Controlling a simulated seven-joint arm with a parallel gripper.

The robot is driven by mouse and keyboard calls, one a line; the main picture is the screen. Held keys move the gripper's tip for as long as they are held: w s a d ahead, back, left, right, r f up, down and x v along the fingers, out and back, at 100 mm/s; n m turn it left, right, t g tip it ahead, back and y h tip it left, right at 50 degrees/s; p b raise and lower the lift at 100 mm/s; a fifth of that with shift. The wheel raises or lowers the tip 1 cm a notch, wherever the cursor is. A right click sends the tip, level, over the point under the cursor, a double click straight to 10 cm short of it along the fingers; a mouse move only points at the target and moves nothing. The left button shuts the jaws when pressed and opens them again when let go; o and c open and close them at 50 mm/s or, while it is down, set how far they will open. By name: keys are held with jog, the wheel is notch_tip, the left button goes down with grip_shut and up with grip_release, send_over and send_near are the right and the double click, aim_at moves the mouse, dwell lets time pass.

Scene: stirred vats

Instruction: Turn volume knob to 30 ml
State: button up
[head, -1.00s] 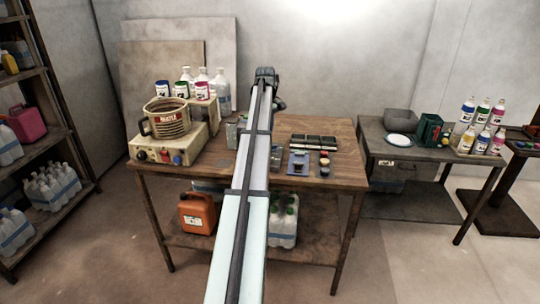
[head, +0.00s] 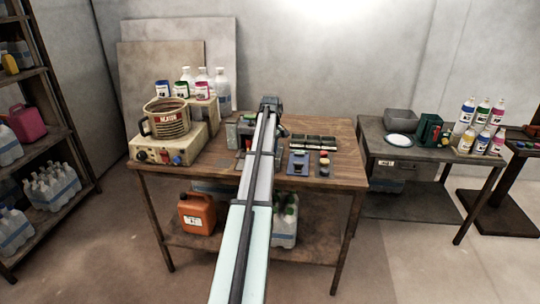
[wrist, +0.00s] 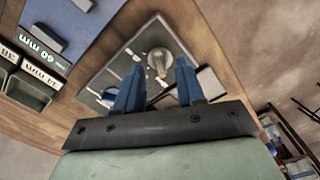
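In the wrist view a grey knob (wrist: 159,60) with an orange-brown tip stands on a flat grey metal plate (wrist: 118,62) with small pale marks. I cannot read a volume value on it. My gripper (wrist: 160,72) has its two blue fingers spread apart with nothing between them that I can see gripped. The fingertips point at the knob, one on each side in the picture; I cannot tell whether they touch it. In the head view my arm hides the gripper's fingers and the knob.
A blue panel (head: 299,162) and a dark compartment tray (head: 313,142) lie right of my arm on the wooden table (head: 340,168). A heater with a round vat (head: 168,120) stands at the left, with bottles behind. A grey side table (head: 420,150) is at the right.

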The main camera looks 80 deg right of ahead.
jog(key=shift+f, duration=0.85)
jog(key=shift+c, duration=0.4)
grip_shut()
